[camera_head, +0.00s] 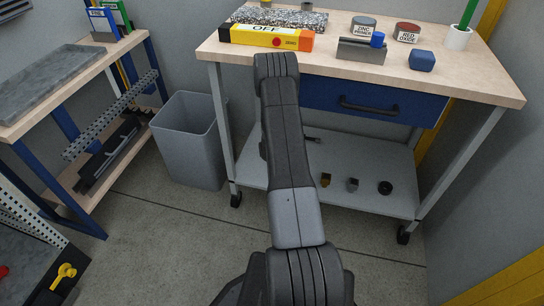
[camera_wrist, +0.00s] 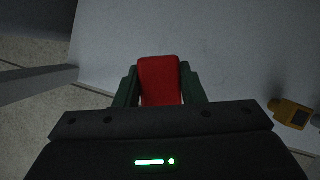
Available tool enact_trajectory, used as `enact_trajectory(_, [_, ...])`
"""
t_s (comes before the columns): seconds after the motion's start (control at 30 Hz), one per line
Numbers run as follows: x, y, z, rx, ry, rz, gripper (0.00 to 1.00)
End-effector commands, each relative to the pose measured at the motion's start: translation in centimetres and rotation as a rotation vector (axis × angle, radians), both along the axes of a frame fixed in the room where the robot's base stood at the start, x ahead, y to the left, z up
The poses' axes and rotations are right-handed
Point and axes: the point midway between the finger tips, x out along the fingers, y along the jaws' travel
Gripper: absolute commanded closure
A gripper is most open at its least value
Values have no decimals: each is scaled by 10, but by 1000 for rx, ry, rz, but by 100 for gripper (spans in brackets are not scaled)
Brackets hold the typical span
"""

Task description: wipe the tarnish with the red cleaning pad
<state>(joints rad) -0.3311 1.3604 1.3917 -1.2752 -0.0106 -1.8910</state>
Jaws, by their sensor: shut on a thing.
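The red cleaning pad (camera_wrist: 160,80) shows in the wrist view between the two dark green fingers of my gripper (camera_wrist: 159,88). The fingers press on its left and right sides, and its upper end sticks out past them. Behind the pad is a pale grey flat surface (camera_wrist: 235,45), which looks like the lower shelf of the workbench. I cannot tell whether the pad touches it. In the head view my arm reaches toward the bench and hides my gripper and the pad. I cannot make out any tarnish in either view.
The lower shelf (camera_head: 365,150) holds several small parts, including a black ring (camera_head: 385,188). The workbench top (camera_head: 480,82) overhangs it, with a blue drawer (camera_head: 330,98) beneath. A grey bin (camera_head: 188,140) stands left of the bench. A yellow-brown part (camera_wrist: 291,113) lies right of my gripper.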

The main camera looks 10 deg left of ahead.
Motion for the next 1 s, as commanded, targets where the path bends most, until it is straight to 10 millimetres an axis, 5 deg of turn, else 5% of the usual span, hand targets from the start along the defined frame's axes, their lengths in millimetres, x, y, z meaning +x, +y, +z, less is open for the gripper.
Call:
enact_trajectory(0.3, [0,0,2,0,0,0,90])
enact_trajectory(0.33, [0,0,2,0,0,0,68])
enact_trajectory(0.4, [0,0,2,0,0,0,82])
enact_trajectory(1.0, [0,0,2,0,0,0,82])
